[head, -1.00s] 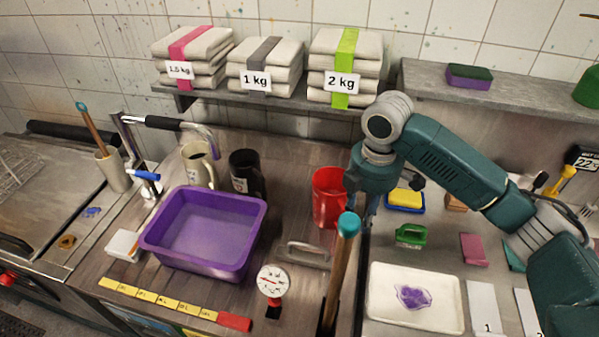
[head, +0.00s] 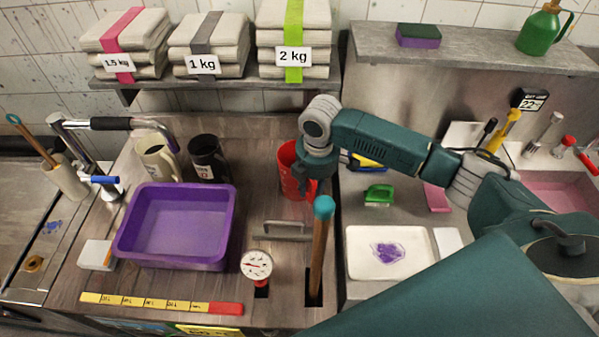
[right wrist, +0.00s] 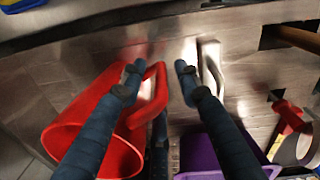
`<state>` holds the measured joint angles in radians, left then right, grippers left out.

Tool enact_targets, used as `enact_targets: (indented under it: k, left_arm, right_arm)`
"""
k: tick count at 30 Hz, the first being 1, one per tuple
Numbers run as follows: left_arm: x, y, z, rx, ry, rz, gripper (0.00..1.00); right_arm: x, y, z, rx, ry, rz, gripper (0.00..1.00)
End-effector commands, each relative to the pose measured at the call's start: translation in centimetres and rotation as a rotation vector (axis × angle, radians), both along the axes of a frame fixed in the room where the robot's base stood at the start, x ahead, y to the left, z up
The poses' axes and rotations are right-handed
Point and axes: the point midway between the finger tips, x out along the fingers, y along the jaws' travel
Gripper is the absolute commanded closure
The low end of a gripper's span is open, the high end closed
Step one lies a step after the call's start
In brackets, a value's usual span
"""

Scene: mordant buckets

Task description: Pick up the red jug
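The red jug (head: 287,160) stands upright on the dark worktop, partly hidden behind my right gripper (head: 308,185) in the head view. In the right wrist view the jug (right wrist: 122,155) is at the left with its mouth facing the camera. Its red handle (right wrist: 157,95) lies between the two fingers of my right gripper (right wrist: 158,78). The fingers are apart, with a clear gap on the right finger's side. The left finger crosses in front of the jug and passes close to the handle; I cannot tell whether it touches. My left gripper is not in view.
A purple basin (head: 178,262), a cream mug (head: 155,158) and a black mug (head: 207,158) stand left of the jug. A teal-topped wooden stick (head: 318,245) rises just in front. A dial gauge (head: 257,265) and a metal handle (head: 285,231) are nearby.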

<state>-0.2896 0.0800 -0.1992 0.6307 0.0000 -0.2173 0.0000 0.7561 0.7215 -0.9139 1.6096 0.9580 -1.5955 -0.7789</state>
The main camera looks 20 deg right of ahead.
Motion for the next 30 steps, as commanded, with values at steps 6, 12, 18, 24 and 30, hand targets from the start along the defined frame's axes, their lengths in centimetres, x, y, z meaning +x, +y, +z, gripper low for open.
enact_targets:
  k: [6,12,18,24,30]
  left_arm:
    - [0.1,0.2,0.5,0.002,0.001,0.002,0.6]
    - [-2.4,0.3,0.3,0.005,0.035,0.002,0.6]
    - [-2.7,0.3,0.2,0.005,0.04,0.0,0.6]
    - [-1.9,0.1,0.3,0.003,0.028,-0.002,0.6]
    - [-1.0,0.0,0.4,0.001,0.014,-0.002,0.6]
  right_arm:
    - [0.1,0.0,-1.5,0.0,-0.001,0.002,0.67]
    - [0.1,0.0,-1.5,0.0,-0.002,0.001,0.75]
    - [0.1,0.0,-1.5,0.0,-0.002,0.001,1.0]
    - [0.3,0.0,-1.2,0.001,-0.007,0.0,1.0]
    - [0.3,0.0,-1.2,0.001,-0.007,0.0,1.0]
